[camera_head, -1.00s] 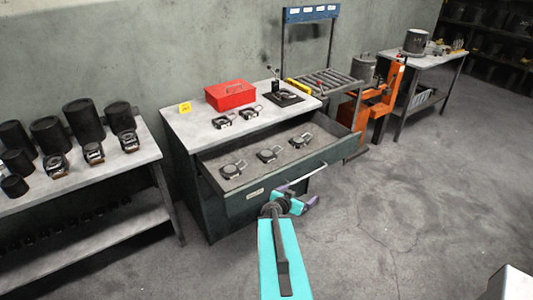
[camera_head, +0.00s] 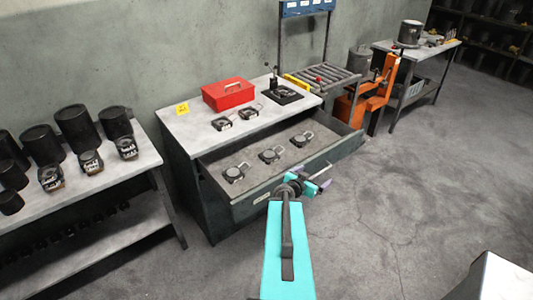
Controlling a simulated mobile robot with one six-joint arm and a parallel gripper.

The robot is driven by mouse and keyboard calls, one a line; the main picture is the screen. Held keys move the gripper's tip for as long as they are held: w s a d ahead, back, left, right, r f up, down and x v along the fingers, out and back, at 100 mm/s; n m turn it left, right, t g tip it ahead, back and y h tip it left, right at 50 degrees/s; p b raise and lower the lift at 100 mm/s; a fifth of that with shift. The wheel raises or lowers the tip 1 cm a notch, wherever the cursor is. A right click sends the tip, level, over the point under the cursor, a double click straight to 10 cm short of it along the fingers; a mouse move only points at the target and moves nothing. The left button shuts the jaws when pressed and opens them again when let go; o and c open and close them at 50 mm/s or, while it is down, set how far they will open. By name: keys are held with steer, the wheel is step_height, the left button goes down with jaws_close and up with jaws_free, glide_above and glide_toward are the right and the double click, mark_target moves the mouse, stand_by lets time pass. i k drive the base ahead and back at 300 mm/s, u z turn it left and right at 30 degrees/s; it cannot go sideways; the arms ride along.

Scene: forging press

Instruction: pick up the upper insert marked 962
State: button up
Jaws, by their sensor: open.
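Three small dark blocks with white markings stand on the front of the left bench: a left block (camera_head: 51,179), a middle block (camera_head: 91,163) and a right block (camera_head: 127,148). The markings are too small to read, so I cannot tell which piece is 962. Several black cylinders, among them a tall one (camera_head: 79,128), stand behind them. My gripper (camera_head: 322,179) is open and empty. It is in front of the open drawer (camera_head: 222,170), to the right of the left bench and apart from the marked blocks.
The drawer holds three round gauge-like tools (camera_head: 270,156). The cabinet top (camera_head: 190,124) carries a red box (camera_head: 228,95), two small devices and a dark plate. An orange stand (camera_head: 376,100) is to the right.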

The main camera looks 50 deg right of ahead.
mark_target(269, 155)
steer(key=i, duration=1.15)
steer(key=u, duration=0.05)
